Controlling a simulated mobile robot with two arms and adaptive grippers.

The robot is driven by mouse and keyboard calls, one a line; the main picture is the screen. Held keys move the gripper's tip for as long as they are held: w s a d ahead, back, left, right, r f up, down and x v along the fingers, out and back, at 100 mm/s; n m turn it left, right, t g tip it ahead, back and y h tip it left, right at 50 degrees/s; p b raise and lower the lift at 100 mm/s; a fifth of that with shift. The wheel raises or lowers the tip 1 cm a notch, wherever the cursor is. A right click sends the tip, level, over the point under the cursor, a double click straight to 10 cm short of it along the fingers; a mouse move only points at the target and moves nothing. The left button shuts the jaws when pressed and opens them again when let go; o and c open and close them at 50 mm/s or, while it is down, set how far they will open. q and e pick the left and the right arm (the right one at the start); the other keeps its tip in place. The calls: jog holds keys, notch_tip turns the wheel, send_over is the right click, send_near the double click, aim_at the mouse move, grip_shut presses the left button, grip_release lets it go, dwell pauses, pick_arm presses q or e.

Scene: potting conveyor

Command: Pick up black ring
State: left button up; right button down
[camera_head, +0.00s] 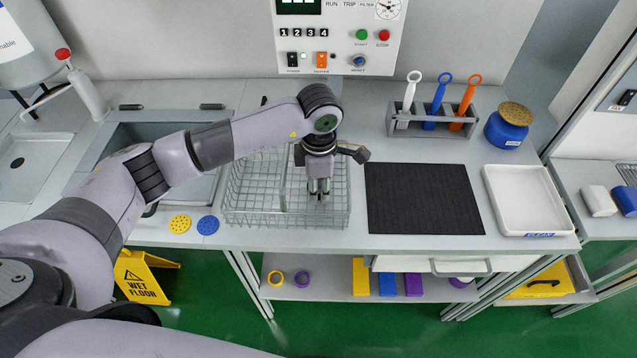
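No black ring can be made out in this view. My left gripper (319,190) points down into the right part of a wire basket (245,215) on the counter. Its two fingers look close together; whether they are parted or hold something is too small to tell. The gripper and arm hide part of the basket's inside. My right gripper is not in view.
A black mat (425,200) lies bare right of the basket, then a white tray (525,200). A rack (430,125) with white, blue and orange tools and a blue jar (503,134) stand behind. A sink (125,130) and yellow and blue discs (207,225) are left.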

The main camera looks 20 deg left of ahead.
pick_arm(q)
jog(key=shift+f, duration=0.3)
jog(key=shift+c, duration=0.2)
grip_shut()
